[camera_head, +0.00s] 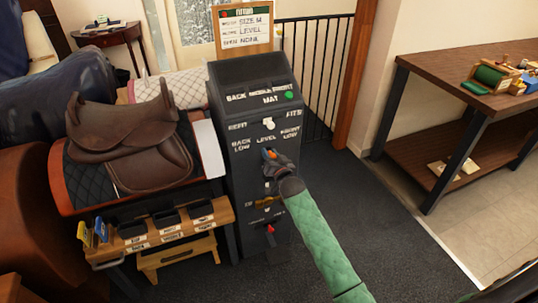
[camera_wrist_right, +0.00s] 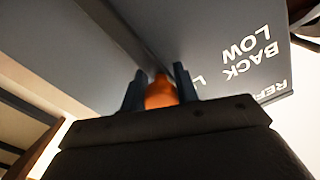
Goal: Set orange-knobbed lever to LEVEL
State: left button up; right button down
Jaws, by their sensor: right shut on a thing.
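The dark grey control post (camera_head: 225,130) stands in the middle of the head view. Its lever row is marked BACK LOW, LEVEL (camera_head: 266,137) and FRONT LOW. The orange knob (camera_head: 271,154) shows just below the LEVEL marking, partly covered by my right gripper (camera_head: 272,158). In the right wrist view the orange knob (camera_wrist_right: 160,95) sits between the two dark fingers, and the gripper is shut on it. BACK LOW (camera_wrist_right: 248,50) reads to the right there. The lever's shaft and exact setting are hidden. My left gripper is not in view.
A white knob (camera_head: 268,124) and a green knob (camera_head: 289,95) sit higher on the post, a red one (camera_head: 270,229) lower. A brown saddle (camera_head: 135,140) stands left; a workbench (camera_head: 450,80) stands right. Dark floor between is clear.

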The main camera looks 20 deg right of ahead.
jog(key=c, duration=1.1)
grip_release()
jog(key=shift+a, duration=0.15)
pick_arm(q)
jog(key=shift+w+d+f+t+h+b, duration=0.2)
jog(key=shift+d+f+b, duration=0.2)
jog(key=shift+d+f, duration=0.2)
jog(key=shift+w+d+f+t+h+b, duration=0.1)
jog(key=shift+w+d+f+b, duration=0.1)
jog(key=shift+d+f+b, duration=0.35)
pick_arm(e)
jog(key=s, duration=0.7)
jog(key=shift+s, duration=0.4)
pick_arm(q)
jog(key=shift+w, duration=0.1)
